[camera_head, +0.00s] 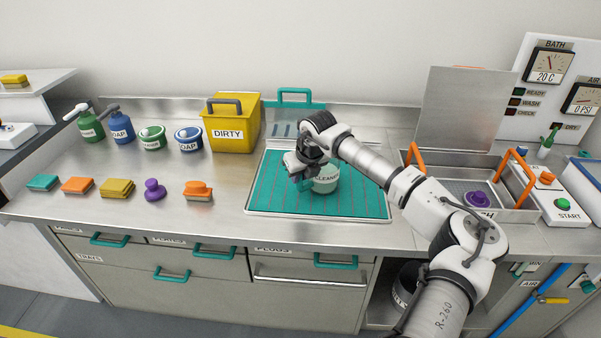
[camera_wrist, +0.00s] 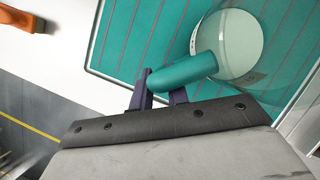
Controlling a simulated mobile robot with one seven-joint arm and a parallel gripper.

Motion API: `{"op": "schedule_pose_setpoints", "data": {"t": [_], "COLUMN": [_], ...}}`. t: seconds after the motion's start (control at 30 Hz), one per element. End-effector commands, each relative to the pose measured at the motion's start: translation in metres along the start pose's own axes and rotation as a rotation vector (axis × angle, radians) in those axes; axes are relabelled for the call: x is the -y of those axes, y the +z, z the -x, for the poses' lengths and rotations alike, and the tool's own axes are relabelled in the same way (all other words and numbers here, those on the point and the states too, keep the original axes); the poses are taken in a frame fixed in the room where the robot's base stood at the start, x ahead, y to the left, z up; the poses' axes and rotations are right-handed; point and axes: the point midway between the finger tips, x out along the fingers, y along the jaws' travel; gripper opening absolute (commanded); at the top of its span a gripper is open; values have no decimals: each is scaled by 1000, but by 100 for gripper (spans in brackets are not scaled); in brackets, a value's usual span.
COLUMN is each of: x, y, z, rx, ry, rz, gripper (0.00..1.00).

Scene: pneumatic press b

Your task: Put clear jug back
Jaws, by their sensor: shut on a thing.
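The clear jug (camera_head: 327,180) stands on the teal ribbed mat (camera_head: 365,206) in the middle of the counter, with a label that seems to read "CLEANED". My gripper (camera_head: 296,176) is at the jug's left side. In the wrist view my gripper (camera_wrist: 160,98) is shut on the jug's teal handle (camera_wrist: 184,73). The jug's round body (camera_wrist: 228,45) shows beyond the handle, over the mat. My arm hides part of the jug in the head view. I cannot tell whether the jug's base touches the mat.
A yellow DIRTY bin (camera_head: 232,128) stands behind the mat's left. Soap bottles (camera_head: 121,127), tubs and several sponges (camera_head: 117,188) are on the left. A metal basin with orange handles (camera_head: 513,208) and a START box (camera_head: 562,208) are on the right. The counter's front strip is clear.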

Motion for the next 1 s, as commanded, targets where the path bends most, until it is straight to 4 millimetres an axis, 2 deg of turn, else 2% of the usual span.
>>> {"op": "schedule_pose_setpoints", "data": {"t": [0.33, 0.37, 0.5, 0.83, 1.0], "x": [0, 0, 0, 0, 2], "y": [-1, -2, -1, 0, 0], "z": [-4, -4, -3, 0, 17], "rx": [3, 0, 0, 0, 2], "ry": [-2, -1, -1, -1, -5], "rz": [1, 1, 1, 1, 1], "gripper": [0, 19, 37, 38, 38]}}
